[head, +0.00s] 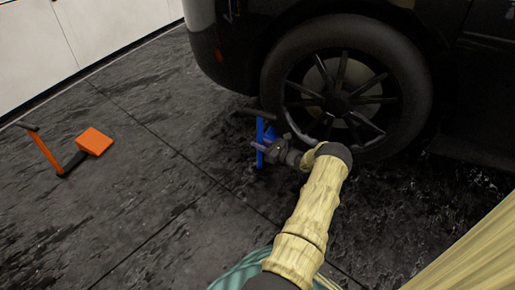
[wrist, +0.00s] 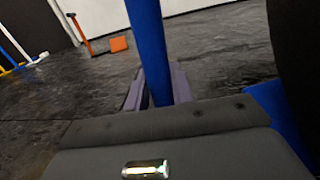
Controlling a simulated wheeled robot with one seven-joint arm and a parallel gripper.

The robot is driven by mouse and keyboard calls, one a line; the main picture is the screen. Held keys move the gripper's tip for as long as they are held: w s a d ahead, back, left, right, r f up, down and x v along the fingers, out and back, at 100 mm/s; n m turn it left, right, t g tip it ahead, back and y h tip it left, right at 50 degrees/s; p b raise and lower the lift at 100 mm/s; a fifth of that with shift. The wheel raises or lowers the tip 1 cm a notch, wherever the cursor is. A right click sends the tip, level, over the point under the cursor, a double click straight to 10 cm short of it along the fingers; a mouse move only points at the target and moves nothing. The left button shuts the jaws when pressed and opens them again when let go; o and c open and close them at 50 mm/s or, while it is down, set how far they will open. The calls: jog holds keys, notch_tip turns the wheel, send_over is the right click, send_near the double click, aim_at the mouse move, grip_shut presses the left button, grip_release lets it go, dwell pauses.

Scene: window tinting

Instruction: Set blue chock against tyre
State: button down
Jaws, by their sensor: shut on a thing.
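The blue chock (head: 261,140) stands at the left side of the tyre (head: 409,88) in the head view, with a blue upright post and a dark bar across its top. My gripper (head: 258,147) is shut on the blue post. In the wrist view the blue chock's post (wrist: 147,45) rises between my purple fingers (wrist: 153,88), and a blue wedge part (wrist: 270,100) shows at right beside a dark mass. My gripper and arm hide part of the chock's lower end, so I cannot tell whether it touches the tyre or the floor.
An orange chock (head: 95,141) with an orange handle lies on the floor at left and also shows in the wrist view (wrist: 119,44). The dark car body (head: 236,40) overhangs the wheel. White cabinets (head: 75,38) line the back left. Dark floor between is clear.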

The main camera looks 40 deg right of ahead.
jog(key=shift+w+d+r, duration=0.1)
jog(key=shift+w+d, duration=0.1)
jog(key=shift+d, duration=0.2)
jog(key=shift+w+d+r, duration=0.1)
jog(key=shift+w+d, duration=0.05)
jog(key=shift+d, duration=0.25)
jog(key=shift+s+f, duration=0.1)
jog(key=shift+f, duration=1.1)
dwell(0.4)
jog(key=c, duration=1.3)
grip_release()
jog(key=shift+f, duration=0.15)
jog(key=shift+o, duration=0.9)
jog(key=s+d+p, duration=0.3)
jog(key=s+p, duration=0.5)
jog(key=s, duration=0.9)
jog(key=shift+d, duration=0.15)
